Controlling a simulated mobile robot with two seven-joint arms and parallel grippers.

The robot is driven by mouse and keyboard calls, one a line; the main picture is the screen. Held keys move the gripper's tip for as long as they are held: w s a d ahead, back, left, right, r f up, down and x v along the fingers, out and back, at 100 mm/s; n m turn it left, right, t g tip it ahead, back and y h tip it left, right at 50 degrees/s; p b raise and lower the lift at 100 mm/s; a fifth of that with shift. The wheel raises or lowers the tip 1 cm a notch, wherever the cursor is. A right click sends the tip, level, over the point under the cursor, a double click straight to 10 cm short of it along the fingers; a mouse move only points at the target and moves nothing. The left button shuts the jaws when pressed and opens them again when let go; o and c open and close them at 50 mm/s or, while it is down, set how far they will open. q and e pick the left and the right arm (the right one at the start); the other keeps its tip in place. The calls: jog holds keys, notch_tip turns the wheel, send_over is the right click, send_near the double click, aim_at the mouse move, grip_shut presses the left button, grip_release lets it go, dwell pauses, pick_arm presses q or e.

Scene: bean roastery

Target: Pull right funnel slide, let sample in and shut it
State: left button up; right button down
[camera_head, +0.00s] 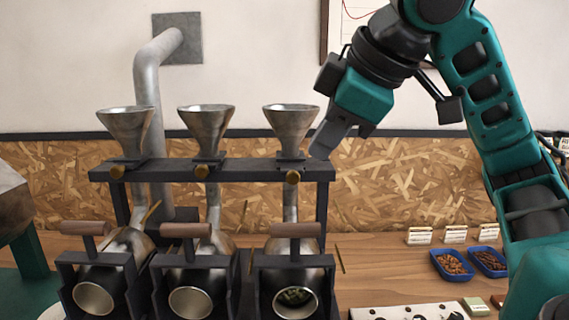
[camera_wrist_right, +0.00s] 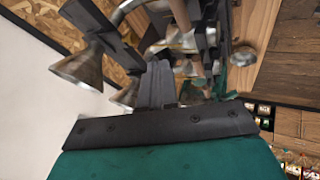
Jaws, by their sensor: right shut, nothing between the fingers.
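The right funnel (camera_head: 290,121) is a metal cone on a dark rack, with a slide that has a round brass knob (camera_head: 292,177) on its front. The slide's exact position is hard to tell. Below it the right roaster drum (camera_head: 296,301) has an open mouth with greenish beans inside. My right gripper (camera_head: 322,146) is shut and empty, just right of the right funnel and apart from it. In the right wrist view its fingers (camera_wrist_right: 157,85) are close together, with metal funnels (camera_wrist_right: 80,68) beside them. My left gripper is not in view; a teal arm part shows at the left edge.
Two other funnels (camera_head: 205,127) with brass knobs stand to the left on the rack (camera_head: 240,170). Wooden-handled drums fill the space below. Two blue trays (camera_head: 452,265) of beans and several small cards stand at the right. The counter (camera_head: 385,275) between is clear.

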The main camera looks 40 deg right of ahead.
aim_at(298, 174)
jog(key=x, duration=0.9)
jog(key=shift+d+f, duration=0.2)
jog(key=shift+f, duration=0.15)
jog(key=w+d, duration=0.2)
jog(key=shift+w+d+f, duration=0.1)
jog(key=shift+w, duration=0.25)
jog(key=shift+w+d, duration=0.3)
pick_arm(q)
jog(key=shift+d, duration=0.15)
